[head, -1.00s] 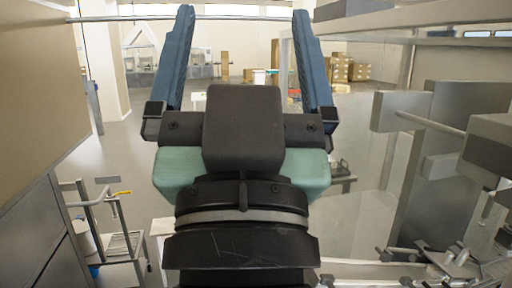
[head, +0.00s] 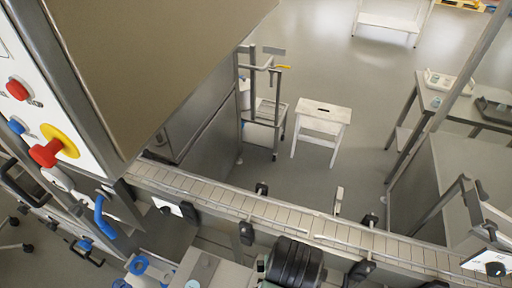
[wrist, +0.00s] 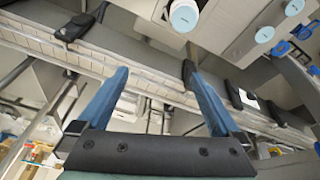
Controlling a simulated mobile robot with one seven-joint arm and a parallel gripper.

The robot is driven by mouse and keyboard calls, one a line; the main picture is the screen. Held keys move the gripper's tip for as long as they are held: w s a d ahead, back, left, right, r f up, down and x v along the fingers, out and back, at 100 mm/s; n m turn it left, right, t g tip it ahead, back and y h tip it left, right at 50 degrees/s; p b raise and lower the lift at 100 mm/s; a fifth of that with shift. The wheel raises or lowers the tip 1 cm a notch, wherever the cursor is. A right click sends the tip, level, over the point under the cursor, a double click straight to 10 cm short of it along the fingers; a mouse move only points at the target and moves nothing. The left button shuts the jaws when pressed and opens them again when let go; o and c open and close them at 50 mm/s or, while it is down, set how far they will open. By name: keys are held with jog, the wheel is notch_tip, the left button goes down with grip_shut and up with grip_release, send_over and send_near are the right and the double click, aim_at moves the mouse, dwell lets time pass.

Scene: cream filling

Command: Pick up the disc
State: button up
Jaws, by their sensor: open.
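I cannot tell for sure which thing is the disc. In the wrist view, round pale pieces with light-blue rims show at the top, the nearest pale round piece (wrist: 184,14) largest. A blue ring (wrist: 281,48) lies farther right there. In the head view, a blue ring (head: 138,264) lies at the bottom left, beside a grey block. My gripper (wrist: 158,72) is open in the wrist view, with its two blue fingers wide apart and nothing between them. It is apart from the round pieces. The head view shows part of my dark arm at the bottom, without the fingers.
A conveyor (head: 260,211) with side rails crosses the head view. A control panel with a red knob (head: 45,152) and a large metal cabinet (head: 150,60) stand at left. A white stool (head: 322,115) and a table (head: 455,100) stand beyond, with open floor between.

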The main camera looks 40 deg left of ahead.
jog(key=s+f, duration=0.1)
jog(key=f, duration=0.2)
jog(key=s+f+g, duration=0.1)
jog(key=f, duration=0.2)
jog(key=s+a+f+g+p, duration=0.1)
jog(key=f, duration=0.2)
jog(key=shift+s+a+f, duration=0.1)
jog(key=shift+s, duration=0.15)
jog(key=shift+w+a+f+p, duration=0.1)
jog(key=shift+f+p, duration=0.15)
jog(key=shift+f, duration=0.75)
jog(key=shift+w+a+f+p, duration=0.15)
jog(key=shift+f+p, duration=0.15)
jog(key=shift+f, duration=0.7)
jog(key=shift+w+a+f+p, duration=0.1)
jog(key=shift+f+p, duration=0.15)
jog(key=shift+f, duration=0.75)
jog(key=shift+f, duration=0.25)
